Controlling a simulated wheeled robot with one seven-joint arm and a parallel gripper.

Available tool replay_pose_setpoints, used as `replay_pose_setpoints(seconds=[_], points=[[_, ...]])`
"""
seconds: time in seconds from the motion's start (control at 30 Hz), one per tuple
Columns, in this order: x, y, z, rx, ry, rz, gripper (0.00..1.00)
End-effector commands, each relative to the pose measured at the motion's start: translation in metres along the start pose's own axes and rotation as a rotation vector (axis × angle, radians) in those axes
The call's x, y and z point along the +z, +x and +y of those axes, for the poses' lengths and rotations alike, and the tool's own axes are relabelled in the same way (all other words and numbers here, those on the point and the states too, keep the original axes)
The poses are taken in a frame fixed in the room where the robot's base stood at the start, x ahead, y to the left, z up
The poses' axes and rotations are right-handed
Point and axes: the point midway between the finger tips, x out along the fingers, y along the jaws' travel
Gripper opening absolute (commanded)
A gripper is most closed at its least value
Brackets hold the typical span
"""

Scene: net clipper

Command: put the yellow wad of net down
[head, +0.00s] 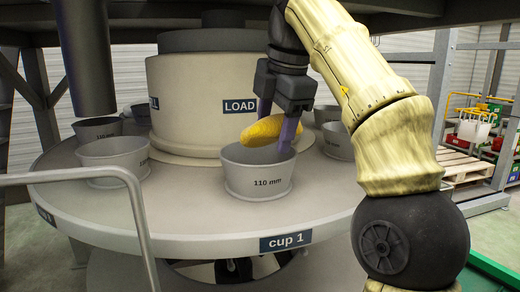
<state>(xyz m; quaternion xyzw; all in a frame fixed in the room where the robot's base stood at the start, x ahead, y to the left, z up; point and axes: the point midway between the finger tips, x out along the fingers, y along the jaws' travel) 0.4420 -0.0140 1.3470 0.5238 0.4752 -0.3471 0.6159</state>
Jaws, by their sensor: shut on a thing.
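The yellow wad of net (267,130) is a long, rounded, bright yellow roll. My gripper (278,122) is shut on it, with one purple finger in front of the wad's right part and the other behind it. The wad is held over a grey cup (258,178) marked "110 mm", at or just above its rim. The right finger reaches down to the cup's right rim; I cannot tell whether it touches. The cup stands on a round beige table (190,208), behind the "cup 1" label and in front of the "LOAD" sign. The inside of the cup is mostly hidden.
Other grey cups stand around the table, such as one at the left (113,160) and one at the right (338,140). A beige central drum (195,105) rises behind. A dark cylinder (88,60) hangs at upper left. A grey handrail (140,215) crosses the left front.

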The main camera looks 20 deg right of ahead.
Motion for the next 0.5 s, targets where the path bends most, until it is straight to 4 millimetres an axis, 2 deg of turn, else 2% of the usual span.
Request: replay_pose_setpoints(seconds=[0.1, 0.4, 0.43, 0.5], points=[[-0.001, 0.001, 0.018, -0.002, -0.004, 0.003, 0.38], [-0.001, 0.014, 0.05, -0.001, -0.003, 0.002, 0.38], [-0.001, 0.015, 0.053, -0.001, -0.004, 0.003, 0.38], [0.0, 0.027, 0.046, 0.0, 0.0, -0.001, 0.38]])
